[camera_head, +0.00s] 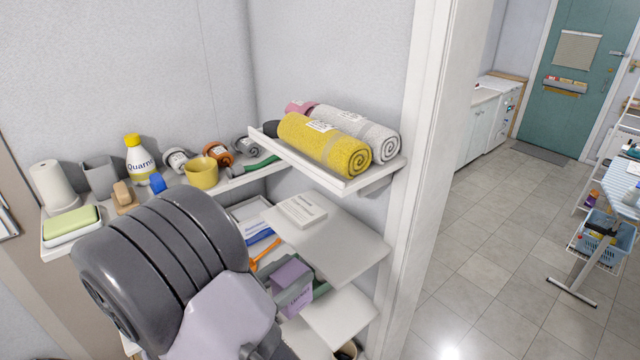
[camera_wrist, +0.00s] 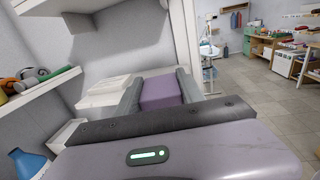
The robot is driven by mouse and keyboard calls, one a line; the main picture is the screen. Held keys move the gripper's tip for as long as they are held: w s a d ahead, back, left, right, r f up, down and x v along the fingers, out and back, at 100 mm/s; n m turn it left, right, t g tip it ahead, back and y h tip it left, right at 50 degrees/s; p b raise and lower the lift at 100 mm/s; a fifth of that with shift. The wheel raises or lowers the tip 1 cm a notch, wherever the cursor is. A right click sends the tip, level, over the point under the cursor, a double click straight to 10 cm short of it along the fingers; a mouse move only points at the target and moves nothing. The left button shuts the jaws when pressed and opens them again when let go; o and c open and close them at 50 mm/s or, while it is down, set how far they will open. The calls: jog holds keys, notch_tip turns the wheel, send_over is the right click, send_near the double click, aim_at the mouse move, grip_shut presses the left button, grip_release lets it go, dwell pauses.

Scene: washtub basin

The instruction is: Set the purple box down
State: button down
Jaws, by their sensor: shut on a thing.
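The purple box (camera_head: 290,274) is in front of the white shelves in the head view, partly covered by a dark gripper finger. In the wrist view the purple box (camera_wrist: 160,93) sits between the two grey fingers. My gripper (camera_wrist: 158,84) is shut on it, one finger on each side. A white shelf board (camera_head: 335,246) shows beside the box, with another white shelf board (camera_head: 340,318) lower down. I cannot tell whether the box touches a shelf.
A white booklet (camera_head: 302,211) lies on the middle shelf. Yellow and grey towels (camera_head: 325,147) fill the board above. The middle shelf's right part is bare. A white post (camera_head: 420,190) stands right.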

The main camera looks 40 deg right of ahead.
notch_tip(320, 180, up, 10)
jog(key=s+m+g+p, duration=0.1)
jog(key=s+g+p, duration=0.2)
jog(key=p, duration=0.1)
jog(key=w+d+f+p, duration=0.1)
jog(key=d+f, duration=0.1)
jog(key=d, duration=0.3)
jog(key=w+d+f+p, duration=0.1)
jog(key=w+d, duration=0.1)
jog(key=d, duration=0.4)
jog(key=w+d+f+p, duration=0.1)
jog(key=d+f, duration=0.1)
jog(key=d, duration=0.3)
jog(key=shift+w+d+f, duration=0.3)
jog(key=shift+d, duration=0.05)
jog(key=shift+s, duration=0.1)
jog(key=shift+f, duration=0.2)
jog(key=c, duration=0.7)
grip_release()
jog(key=shift+r, duration=0.1)
